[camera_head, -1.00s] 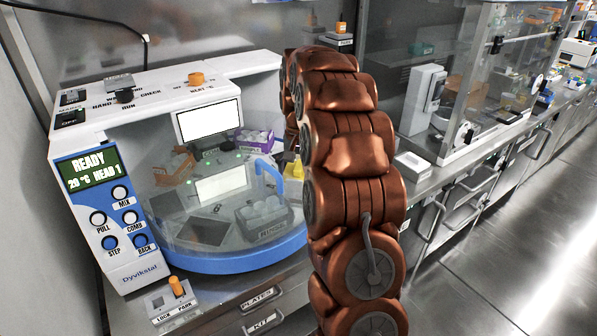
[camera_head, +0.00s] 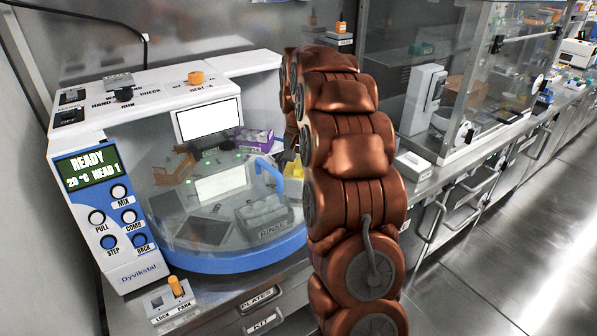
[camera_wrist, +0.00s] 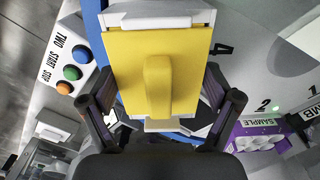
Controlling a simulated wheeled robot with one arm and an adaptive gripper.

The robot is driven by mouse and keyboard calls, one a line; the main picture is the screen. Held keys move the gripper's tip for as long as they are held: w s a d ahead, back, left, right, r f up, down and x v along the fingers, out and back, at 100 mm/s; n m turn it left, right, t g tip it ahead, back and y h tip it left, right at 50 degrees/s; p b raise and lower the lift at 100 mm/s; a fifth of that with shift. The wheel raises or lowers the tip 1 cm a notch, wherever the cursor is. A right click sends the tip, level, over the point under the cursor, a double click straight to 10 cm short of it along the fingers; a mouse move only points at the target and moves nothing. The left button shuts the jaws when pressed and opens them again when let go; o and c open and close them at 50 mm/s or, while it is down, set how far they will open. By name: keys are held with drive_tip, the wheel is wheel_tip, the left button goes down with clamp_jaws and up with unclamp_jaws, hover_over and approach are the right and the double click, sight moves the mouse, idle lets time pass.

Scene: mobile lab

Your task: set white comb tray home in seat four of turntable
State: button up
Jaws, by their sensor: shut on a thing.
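The white comb tray (camera_wrist: 160,20) shows as a white edge at the top of the wrist view, with a yellow plate (camera_wrist: 130,75) and raised yellow grip on it. My gripper (camera_wrist: 158,98) is shut on it, one dark finger at each side. The turntable (camera_head: 225,262) has a blue rim. Seat four's number (camera_wrist: 222,48) shows just right of the tray. I cannot tell whether the tray touches the seat.
A purple sample rack (camera_head: 255,140), a grey rinse rack (camera_head: 265,216) and a brown rack (camera_head: 173,168) stand on the turntable. A blue handle (camera_head: 270,174) rises near its right side. The buttoned white panel (camera_wrist: 70,55) is left of the tray in the wrist view.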

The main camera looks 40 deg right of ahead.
drive_tip(key=shift+f+b, duration=0.45)
drive_tip(key=shift+f, duration=0.6)
idle(0.4)
drive_tip(key=o, duration=1)
drive_tip(key=shift+r, duration=0.1)
wheel_tip(320, 180, up, 12)
drive_tip(key=shift+f, duration=0.1)
idle(0.3)
